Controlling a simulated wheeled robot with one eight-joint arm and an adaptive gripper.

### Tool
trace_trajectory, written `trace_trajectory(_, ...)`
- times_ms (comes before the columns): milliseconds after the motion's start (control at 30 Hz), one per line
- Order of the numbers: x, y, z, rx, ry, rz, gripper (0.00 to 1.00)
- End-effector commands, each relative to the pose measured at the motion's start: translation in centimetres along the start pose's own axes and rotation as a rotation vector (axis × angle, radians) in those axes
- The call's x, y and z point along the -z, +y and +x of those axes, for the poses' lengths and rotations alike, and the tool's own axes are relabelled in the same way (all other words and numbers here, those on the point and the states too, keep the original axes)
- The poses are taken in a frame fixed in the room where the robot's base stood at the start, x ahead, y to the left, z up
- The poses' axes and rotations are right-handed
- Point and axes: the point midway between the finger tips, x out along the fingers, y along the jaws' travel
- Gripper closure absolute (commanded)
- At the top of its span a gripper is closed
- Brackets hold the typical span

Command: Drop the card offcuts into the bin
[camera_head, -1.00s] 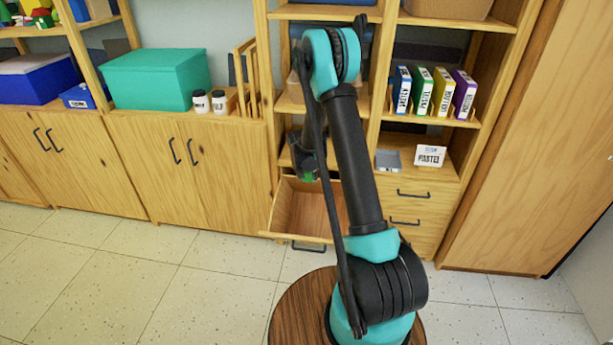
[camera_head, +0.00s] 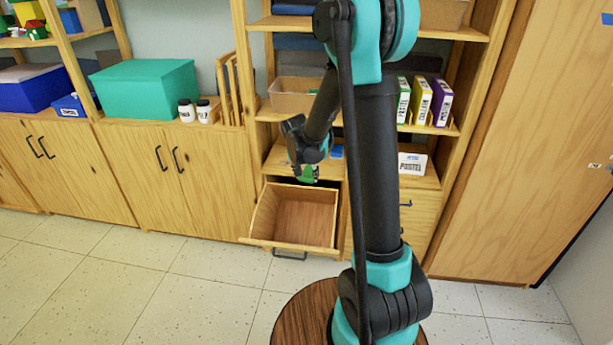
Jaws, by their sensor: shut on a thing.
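My gripper (camera_head: 306,168) is shut on a small green piece (camera_head: 309,174), which looks like a card offcut. Only part of the piece shows between the dark fingers. In the picture the gripper lies over the back edge of an open wooden bin-like drawer (camera_head: 264,215), low in the shelf unit. I cannot tell the exact height or depth between them. The visible inside of the drawer looks empty. No other offcuts can be made out, and my arm hides part of the shelves.
A tan tray (camera_head: 293,96) stands on the shelf above. The floor in front is clear.

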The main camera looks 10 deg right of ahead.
Motion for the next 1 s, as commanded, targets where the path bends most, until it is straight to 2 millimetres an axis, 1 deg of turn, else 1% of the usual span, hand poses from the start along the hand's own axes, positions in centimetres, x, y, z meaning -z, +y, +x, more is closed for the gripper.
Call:
trace_trajectory(67, -0.2, 0.0, 0.4, 0.0, 0.0, 0.0, 0.73)
trace_trajectory(400, -1.4, 0.0, 3.5, 0.0, 0.0, 0.0, 0.73)
trace_trajectory(500, -1.7, 0.0, 4.0, 0.0, 0.0, 0.0, 0.73)
trace_trajectory(633, -1.8, 0.0, 4.4, 0.0, 0.0, 0.0, 0.73)
trace_trajectory(867, -1.9, 0.0, 4.5, 0.0, 0.0, 0.0, 0.73)
trace_trajectory(900, -1.9, 0.0, 4.5, 0.0, 0.0, 0.0, 0.51)
trace_trajectory(1000, -1.9, 0.0, 4.5, 0.0, 0.0, 0.0, 0.39)
